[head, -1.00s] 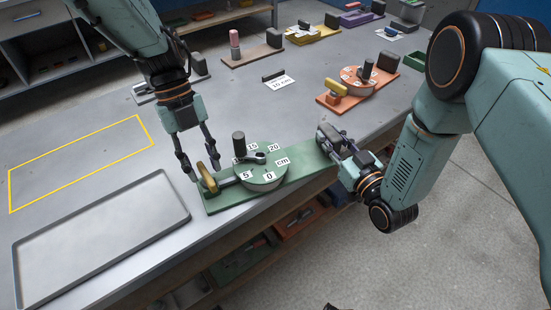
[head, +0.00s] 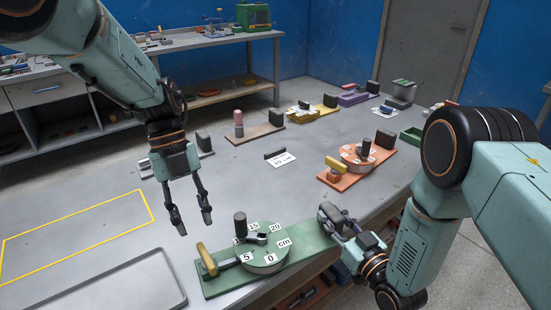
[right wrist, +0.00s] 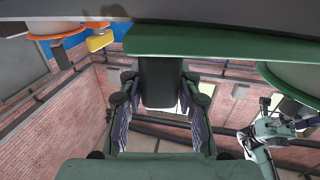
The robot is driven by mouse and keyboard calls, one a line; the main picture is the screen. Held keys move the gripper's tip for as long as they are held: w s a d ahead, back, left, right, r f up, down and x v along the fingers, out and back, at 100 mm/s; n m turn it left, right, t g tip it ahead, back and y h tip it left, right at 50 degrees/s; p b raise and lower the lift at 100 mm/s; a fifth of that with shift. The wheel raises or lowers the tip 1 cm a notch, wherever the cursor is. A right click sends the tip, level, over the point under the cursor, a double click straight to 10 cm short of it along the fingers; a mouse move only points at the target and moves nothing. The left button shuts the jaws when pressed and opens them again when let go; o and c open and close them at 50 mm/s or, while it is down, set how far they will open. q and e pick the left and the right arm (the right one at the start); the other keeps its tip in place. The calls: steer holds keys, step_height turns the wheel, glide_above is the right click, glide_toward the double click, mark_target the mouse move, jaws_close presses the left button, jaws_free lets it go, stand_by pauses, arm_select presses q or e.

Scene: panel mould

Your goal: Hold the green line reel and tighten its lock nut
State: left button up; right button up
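The green line reel (head: 222,284) is a green base plate near the table's front edge. It bears a round green dial with number labels, a dark upright post (head: 240,226), a small dark lever-like piece (head: 259,237) and a yellow knob (head: 207,259) at its left end. I cannot tell which part is the lock nut. My left gripper (head: 193,218) is open and empty, above and left of the dial, apart from the reel. My right gripper (head: 337,222) is at the plate's right end, with its fingers closed on both sides of a dark block (right wrist: 160,82).
A grey tray (head: 180,300) and a yellow-outlined area (head: 70,235) lie to the left. An orange reel (head: 340,180) stands behind right. A "10 cm" card (head: 282,160) and several other devices are further back.

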steer(key=o, duration=0.5)
steer(key=shift+c, duration=0.2)
